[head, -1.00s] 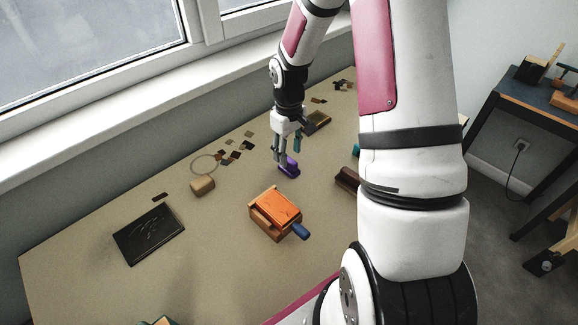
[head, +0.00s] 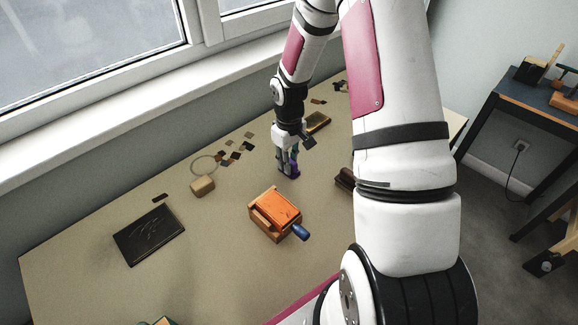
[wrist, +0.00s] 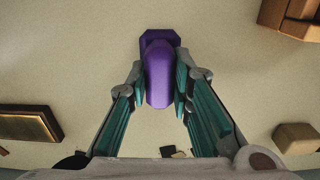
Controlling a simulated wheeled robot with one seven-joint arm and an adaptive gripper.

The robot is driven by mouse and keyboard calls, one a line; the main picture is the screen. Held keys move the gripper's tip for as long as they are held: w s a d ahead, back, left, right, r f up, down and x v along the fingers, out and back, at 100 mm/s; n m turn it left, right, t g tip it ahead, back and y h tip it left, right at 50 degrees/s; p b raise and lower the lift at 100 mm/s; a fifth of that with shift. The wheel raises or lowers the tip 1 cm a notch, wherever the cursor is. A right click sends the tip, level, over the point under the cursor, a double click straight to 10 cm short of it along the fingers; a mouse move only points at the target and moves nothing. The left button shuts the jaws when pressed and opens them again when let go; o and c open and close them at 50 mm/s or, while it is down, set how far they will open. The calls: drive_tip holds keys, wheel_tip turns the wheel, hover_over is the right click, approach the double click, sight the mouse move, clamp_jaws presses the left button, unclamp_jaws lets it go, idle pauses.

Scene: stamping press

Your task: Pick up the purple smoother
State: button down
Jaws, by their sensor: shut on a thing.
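The purple smoother (wrist: 158,70) sits between the two fingers of my gripper (wrist: 160,88) in the wrist view, with a finger pad touching each side. Its wider base end shows beyond the fingertips. In the head view the smoother (head: 291,171) is mostly hidden by the fingers, at table height. My gripper (head: 288,163) points down over it and is shut on it. I cannot tell any gap between the smoother and the table.
An orange and wooden press (head: 274,214) with a blue handle stands nearer on the table. A tan block (head: 202,186), a dark embossed plate (head: 149,234), several small swatches (head: 235,156) and a brown wooden piece (head: 345,179) lie around.

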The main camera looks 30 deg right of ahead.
wheel_tip(320, 180, up, 10)
idle(0.6)
